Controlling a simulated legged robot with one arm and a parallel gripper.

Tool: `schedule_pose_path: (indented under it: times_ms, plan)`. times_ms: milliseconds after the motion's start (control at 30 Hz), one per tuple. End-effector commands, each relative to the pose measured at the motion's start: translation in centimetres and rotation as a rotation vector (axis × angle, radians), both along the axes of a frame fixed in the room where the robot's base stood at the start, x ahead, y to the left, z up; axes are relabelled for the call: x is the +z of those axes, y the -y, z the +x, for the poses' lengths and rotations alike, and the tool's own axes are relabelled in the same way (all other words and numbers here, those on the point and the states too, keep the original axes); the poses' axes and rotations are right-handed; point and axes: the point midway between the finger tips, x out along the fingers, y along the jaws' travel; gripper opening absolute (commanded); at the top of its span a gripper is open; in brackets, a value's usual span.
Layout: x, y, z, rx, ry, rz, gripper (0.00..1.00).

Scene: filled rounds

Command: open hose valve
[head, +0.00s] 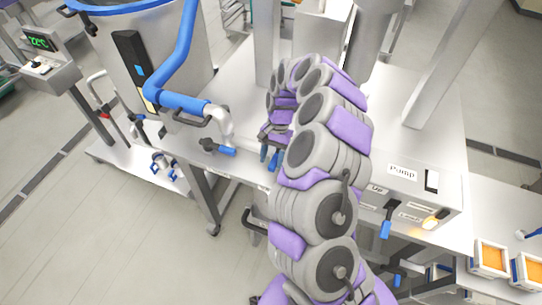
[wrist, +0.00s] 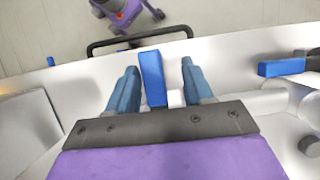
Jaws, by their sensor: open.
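My gripper (head: 269,157) is low at the table's front edge in the head view, partly hidden behind my arm. In the wrist view its two blue-grey fingers (wrist: 160,68) are apart, one on each side of a blue lever handle (wrist: 151,78). Small gaps show on both sides of the handle; contact is not clear. A thick blue hose (head: 184,60) runs from the tank down to a pale metal elbow pipe (head: 222,122). A second blue handle (head: 224,150) is below the elbow, left of my gripper; a blue handle also shows at the right in the wrist view (wrist: 282,67). No label shows which is the hose valve.
A pump box (head: 402,190) with a black switch, a blue-handled lever (head: 386,222) and an orange light is right of my arm. A dark rail (wrist: 140,40) lies beyond my fingertips. Orange-filled boxes (head: 490,258) stand at the right. Floor at the left front is clear.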

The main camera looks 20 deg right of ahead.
Motion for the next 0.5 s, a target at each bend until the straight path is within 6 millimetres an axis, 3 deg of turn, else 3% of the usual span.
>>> schedule_pose_path:
  times_ms: [233, 500]
  plan:
    - [-0.08, 0.02, 0.0, -0.002, 0.0, -0.001, 0.5]
    - [-0.08, -0.71, -0.07, -0.001, -0.002, -0.006, 0.24]
